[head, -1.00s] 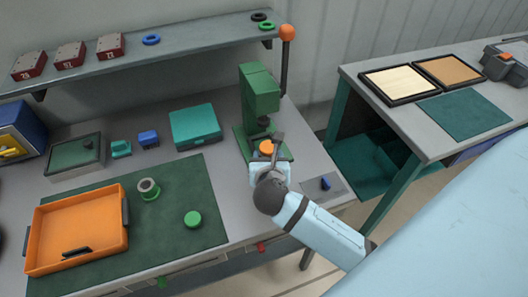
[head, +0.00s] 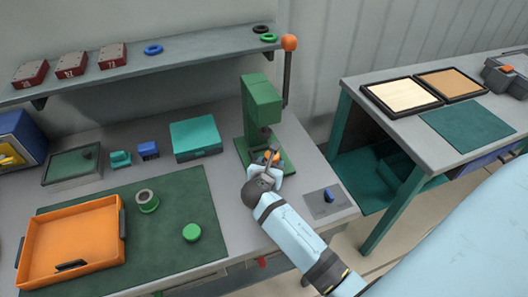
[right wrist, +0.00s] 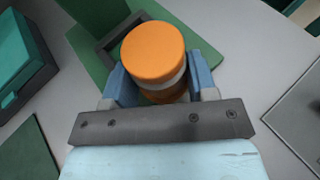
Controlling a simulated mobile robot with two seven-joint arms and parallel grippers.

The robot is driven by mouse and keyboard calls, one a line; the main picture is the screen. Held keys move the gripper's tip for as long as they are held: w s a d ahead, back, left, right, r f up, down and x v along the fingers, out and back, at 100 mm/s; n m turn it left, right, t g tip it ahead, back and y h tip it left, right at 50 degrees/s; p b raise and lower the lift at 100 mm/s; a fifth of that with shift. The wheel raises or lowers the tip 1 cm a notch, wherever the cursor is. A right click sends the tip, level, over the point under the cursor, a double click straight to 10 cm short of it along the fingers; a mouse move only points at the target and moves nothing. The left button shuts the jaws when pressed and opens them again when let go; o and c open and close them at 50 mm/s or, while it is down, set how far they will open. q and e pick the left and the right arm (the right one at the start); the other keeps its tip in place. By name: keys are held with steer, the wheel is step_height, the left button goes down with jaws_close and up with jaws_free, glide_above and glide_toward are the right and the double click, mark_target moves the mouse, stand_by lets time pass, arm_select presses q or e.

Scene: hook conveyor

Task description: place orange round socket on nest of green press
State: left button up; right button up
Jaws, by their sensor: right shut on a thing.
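The green press (head: 259,105) stands at the right part of the bench, with a lever topped by an orange knob (head: 289,42). My right gripper (head: 268,163) is at the press's base, below its ram. In the right wrist view the gripper (right wrist: 160,88) is shut on the orange round socket (right wrist: 153,51), which has a pale band below its orange top. The socket also shows partly in the head view (head: 273,155). The nest is hidden behind the socket and gripper, so I cannot tell whether they touch. My left gripper is not in view.
A green mat (head: 184,248) bears an orange tray (head: 34,246), a grey-green ring part (head: 147,201) and a green round part (head: 192,232). A teal box (head: 195,139) stands left of the press. A grey plate with a blue piece (head: 329,196) lies right of my gripper.

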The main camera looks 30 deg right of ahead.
steer(key=shift+w+d, duration=0.2)
steer(key=shift+w, duration=0.7)
steer(key=w, duration=0.2)
steer(key=w+d, duration=0.1)
steer(key=w, duration=0.1)
steer(key=shift+s, duration=0.1)
steer(key=shift+f, duration=0.1)
steer(key=shift+f, duration=0.1)
steer(key=o, duration=0.8)
steer(key=shift+o, duration=0.2)
steer(key=shift+p, duration=0.3)
